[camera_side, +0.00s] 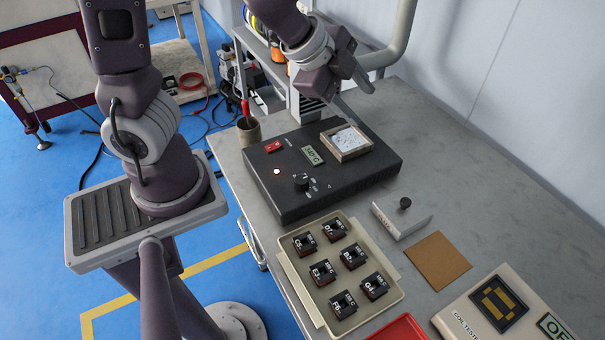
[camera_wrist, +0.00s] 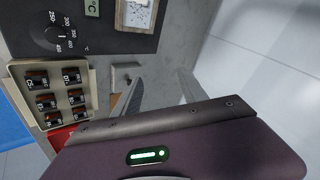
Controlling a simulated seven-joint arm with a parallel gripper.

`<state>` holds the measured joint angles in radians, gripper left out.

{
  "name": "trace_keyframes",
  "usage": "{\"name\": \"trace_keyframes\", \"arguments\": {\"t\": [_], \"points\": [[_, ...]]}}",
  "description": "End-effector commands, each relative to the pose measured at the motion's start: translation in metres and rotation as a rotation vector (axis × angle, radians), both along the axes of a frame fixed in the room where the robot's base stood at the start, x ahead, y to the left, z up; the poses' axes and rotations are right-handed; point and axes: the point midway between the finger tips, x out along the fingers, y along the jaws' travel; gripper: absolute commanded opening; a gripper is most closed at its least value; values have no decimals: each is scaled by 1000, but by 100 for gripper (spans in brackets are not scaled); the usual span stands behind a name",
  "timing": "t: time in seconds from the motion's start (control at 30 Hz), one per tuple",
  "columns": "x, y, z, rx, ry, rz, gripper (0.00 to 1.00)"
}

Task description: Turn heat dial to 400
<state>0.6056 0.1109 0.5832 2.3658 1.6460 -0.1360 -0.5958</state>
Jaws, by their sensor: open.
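The heat dial (camera_side: 301,182) is a black round knob on top of the dark heater box (camera_side: 265,190). It also shows at the upper left of the wrist view (camera_wrist: 47,38), with white numbers around it, 250 among them. Its exact setting is too small to tell. A small green display (camera_side: 312,155) sits behind it on the box; its digits are hard to read. My gripper (camera_side: 364,103) is above the back right of the box, apart from the dial. In the wrist view its two fingers (camera_wrist: 158,76) are spread, with nothing between them.
A framed tray of white material (camera_side: 347,141) sits on the box. A beige tray (camera_side: 290,276) with several dark labelled blocks, a light block with a black knob (camera_side: 402,218), a brown mat (camera_side: 437,262) and a coil tester (camera_side: 465,310) are nearby. A cup (camera_side: 249,131) stands behind left.

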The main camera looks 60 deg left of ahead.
Motion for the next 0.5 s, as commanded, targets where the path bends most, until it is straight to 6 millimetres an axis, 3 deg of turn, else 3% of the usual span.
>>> {"name": "trace_keyframes", "arguments": {"t": [0.03,0.13,0.2,0.3,0.5], "points": [[-11,-14,-29,57,106,-161,50],[-50,-17,-70,165,349,-416,50],[-75,-8,-83,232,495,-517,50],[-95,5,-88,296,623,-586,50],[-103,11,-116,309,664,-600,50]]}}
